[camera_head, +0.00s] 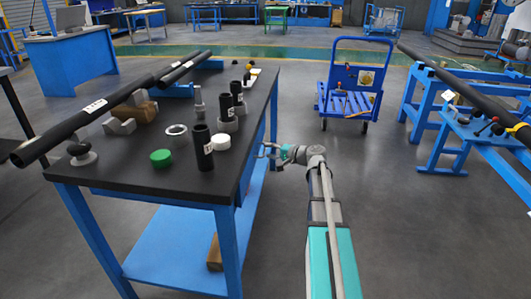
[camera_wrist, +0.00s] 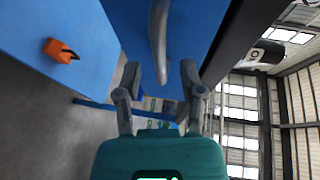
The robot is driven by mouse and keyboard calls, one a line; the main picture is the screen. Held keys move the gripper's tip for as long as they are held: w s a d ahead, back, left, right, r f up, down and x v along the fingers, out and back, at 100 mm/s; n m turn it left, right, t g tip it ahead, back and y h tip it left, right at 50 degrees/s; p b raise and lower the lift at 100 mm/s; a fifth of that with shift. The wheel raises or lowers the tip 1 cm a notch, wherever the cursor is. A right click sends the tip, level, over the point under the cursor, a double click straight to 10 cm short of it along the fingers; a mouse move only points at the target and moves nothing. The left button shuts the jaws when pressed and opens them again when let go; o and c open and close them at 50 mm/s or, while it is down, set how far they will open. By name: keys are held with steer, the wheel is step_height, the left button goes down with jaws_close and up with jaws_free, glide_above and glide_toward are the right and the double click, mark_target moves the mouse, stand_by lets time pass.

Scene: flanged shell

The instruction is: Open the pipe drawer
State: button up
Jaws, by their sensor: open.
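The workbench (camera_head: 130,180) has a black top and a blue frame. In the wrist view, a blue panel (camera_wrist: 195,25) that looks like the drawer front carries a grey curved handle (camera_wrist: 159,40). The panel appears closed, though its edges are hard to make out. My gripper (camera_head: 266,151) is at the right side of the bench, just below the top. In the wrist view, my gripper (camera_wrist: 160,75) is open, with one finger on each side of the handle's near end. I cannot tell whether either finger touches it.
Long dark pipes (camera_head: 95,108), short upright pipes and a green cap (camera_head: 161,158) stand on the bench top. A blue trolley (camera_head: 348,95) is behind to the right, and a blue rack (camera_head: 455,130) is at far right. The floor right of the bench is clear.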

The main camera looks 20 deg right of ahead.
steer(key=shift+x, duration=1.15)
jaws_close()
